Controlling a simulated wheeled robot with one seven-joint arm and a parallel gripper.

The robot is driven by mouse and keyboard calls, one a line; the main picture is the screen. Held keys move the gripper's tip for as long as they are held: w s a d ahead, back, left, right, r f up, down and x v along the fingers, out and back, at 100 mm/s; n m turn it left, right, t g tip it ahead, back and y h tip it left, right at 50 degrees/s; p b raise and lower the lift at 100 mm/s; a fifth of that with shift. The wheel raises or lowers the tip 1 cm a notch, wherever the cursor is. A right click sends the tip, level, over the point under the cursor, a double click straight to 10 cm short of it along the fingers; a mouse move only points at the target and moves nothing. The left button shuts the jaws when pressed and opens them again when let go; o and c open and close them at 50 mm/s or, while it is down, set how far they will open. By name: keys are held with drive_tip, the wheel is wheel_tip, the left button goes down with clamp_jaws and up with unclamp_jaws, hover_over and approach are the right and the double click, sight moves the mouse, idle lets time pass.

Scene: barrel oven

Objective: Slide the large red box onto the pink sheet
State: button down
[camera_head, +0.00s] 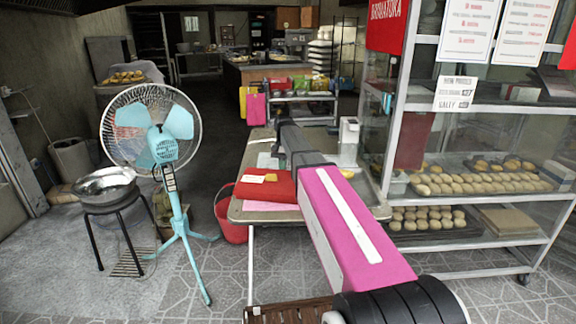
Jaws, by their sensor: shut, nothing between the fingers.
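A flat red box (262,189) lies on the table (233,214), at its front left. A small pale card and a yellow item rest on its top. A strip of pink sheet (268,206) shows on the table along the box's front edge; I cannot tell how far it runs under the box. My pink and dark arm reaches over the table and covers the right side of the box and sheet. My gripper is hidden behind the arm, so its contact with the box cannot be seen.
A glass-sided bread rack (398,120) stands close at the right of the table. A light blue fan (165,148) and a stool with a metal bowl (104,187) stand at the left. A red bucket (232,229) is beside the table. A white dispenser (349,131) stands at the table's back.

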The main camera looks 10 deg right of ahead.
drive_tip(key=shift+s, duration=0.15)
drive_tip(key=shift+s+a, duration=0.25)
drive_tip(key=shift+s, duration=0.45)
drive_tip(key=shift+s+a, duration=0.2)
drive_tip(key=shift+s, duration=0.5)
drive_tip(key=shift+w, duration=0.15)
drive_tip(key=shift+w+d, duration=0.2)
drive_tip(key=shift+w, duration=0.25)
wheel_tip(320, 180, up, 8)
idle(0.9)
